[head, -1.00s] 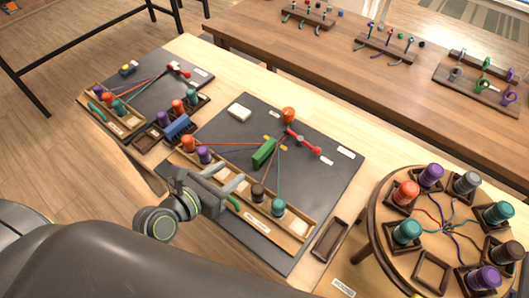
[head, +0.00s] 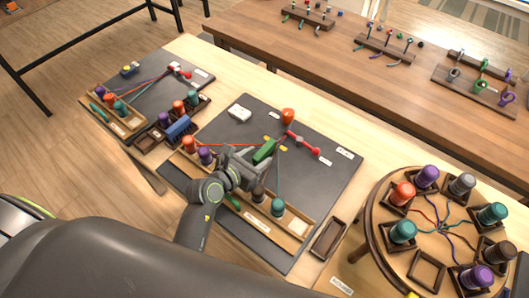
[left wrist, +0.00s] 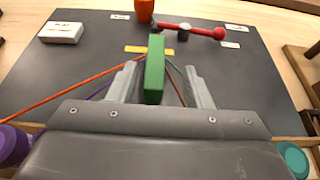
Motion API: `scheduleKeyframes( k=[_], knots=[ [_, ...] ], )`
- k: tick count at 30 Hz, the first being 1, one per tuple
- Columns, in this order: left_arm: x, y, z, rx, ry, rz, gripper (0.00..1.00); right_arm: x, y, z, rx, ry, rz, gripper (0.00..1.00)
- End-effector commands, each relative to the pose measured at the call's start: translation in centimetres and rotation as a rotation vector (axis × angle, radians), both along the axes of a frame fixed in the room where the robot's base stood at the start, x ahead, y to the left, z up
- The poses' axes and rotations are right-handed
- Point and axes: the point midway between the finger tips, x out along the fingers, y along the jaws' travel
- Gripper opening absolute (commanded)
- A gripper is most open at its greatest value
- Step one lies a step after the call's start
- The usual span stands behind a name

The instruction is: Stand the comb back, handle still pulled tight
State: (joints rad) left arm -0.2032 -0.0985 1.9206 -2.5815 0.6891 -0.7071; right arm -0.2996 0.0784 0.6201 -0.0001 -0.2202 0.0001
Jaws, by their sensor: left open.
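A green block (head: 264,151) stands on the dark mat (head: 330,180) where the cords meet; it may be the comb, as its teeth do not show. In the left wrist view the green block (left wrist: 154,72) is between my left gripper's (left wrist: 163,82) spread fingers, with gaps showing. In the head view my left gripper (head: 251,160) is over the near side of the block. A red handle (head: 303,144) lies beyond the block and also shows in the left wrist view (left wrist: 203,30). The cords (left wrist: 75,85) run straight toward it. My right gripper is out of view.
A wooden spool tray (head: 299,229) lies along the mat's near edge, partly behind my arm. An orange peg (head: 288,116) and a white box (head: 239,113) are at the back. A blue ridged piece (head: 179,127) sits left. A round spool stand (head: 404,272) is right.

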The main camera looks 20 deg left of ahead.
Motion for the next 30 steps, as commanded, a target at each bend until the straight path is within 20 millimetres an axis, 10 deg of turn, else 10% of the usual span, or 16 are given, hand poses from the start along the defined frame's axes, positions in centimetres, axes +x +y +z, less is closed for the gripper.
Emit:
scheduleKeyframes(
  k=[22,30],
  knots=[
    [4.6,-1.0,-1.7,0.0,0.0,0.001,0.45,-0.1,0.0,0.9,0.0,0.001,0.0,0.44],
    [4.6,-1.0,-1.7,0.0,0.0,0.0,0.11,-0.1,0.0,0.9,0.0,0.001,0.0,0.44]
  ],
)
